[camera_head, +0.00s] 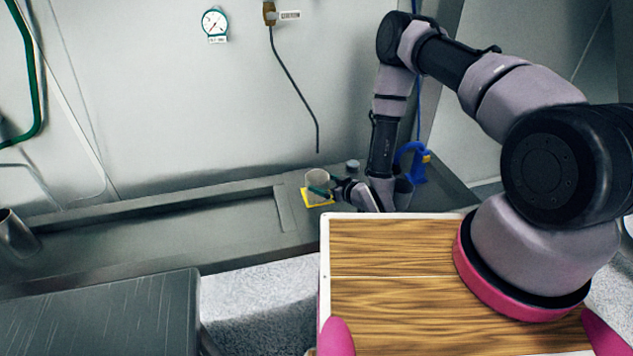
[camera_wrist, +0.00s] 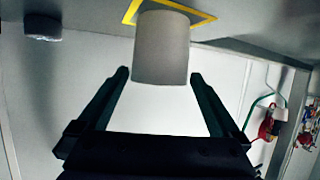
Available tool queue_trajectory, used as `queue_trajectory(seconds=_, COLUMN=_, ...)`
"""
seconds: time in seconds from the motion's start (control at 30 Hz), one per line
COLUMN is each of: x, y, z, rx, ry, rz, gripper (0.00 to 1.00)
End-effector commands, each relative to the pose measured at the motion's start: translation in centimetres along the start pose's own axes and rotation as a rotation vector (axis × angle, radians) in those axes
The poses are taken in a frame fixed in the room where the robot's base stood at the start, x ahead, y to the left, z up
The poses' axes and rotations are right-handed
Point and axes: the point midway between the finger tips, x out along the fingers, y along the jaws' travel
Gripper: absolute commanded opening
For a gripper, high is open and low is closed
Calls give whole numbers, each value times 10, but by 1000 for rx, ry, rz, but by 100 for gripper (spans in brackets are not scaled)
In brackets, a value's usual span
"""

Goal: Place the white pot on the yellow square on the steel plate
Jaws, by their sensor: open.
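The white pot (camera_head: 317,180), greyish in this light, stands upright on the yellow square (camera_head: 326,204) on the steel plate (camera_head: 285,210). The wrist view is upside down; there the pot (camera_wrist: 161,48) has its base at the top, within the yellow outline (camera_wrist: 203,20). My gripper (camera_head: 325,191) is at the pot. In the wrist view its two dark fingers (camera_wrist: 158,76) are spread apart, tips on either side of the pot's upper end. Gaps seem to show between fingers and pot. The pot's base contact is partly hidden by my gripper in the head view.
A small grey round object (camera_head: 352,166) sits behind the pot; a blue stand-like object (camera_head: 419,165) is to the right. A metal jug (camera_head: 14,236) stands far left. A black cable (camera_head: 299,91) hangs on the wall above. The bench left of the pot is clear.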

Motion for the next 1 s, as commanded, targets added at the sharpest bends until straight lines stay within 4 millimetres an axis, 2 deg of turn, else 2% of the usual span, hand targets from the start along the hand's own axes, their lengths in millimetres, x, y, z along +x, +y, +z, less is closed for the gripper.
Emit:
queue_trajectory(seconds=0.1, x=-22, y=1, z=0, rx=3, ry=0, rz=2, gripper=100)
queue_trajectory(seconds=0.23, x=-36, y=1, z=0, rx=1, ry=-1, rz=1, gripper=100)
queue_trajectory(seconds=0.53, x=-42, y=0, z=0, rx=-1, ry=1, rz=0, gripper=100)
queue_trajectory(seconds=0.63, x=-40, y=6, z=-8, rx=-1, ry=-2, rz=8, gripper=100)
queue_trajectory(seconds=0.77, x=-34, y=33, z=-40, rx=5, ry=-28, rz=45, gripper=100)
queue_trajectory(seconds=0.87, x=-33, y=66, z=-81, rx=17, ry=-64, rz=93, gripper=100)
queue_trajectory(seconds=1.0, x=-44, y=109, z=-141, rx=50, ry=-125, rz=169, gripper=100)
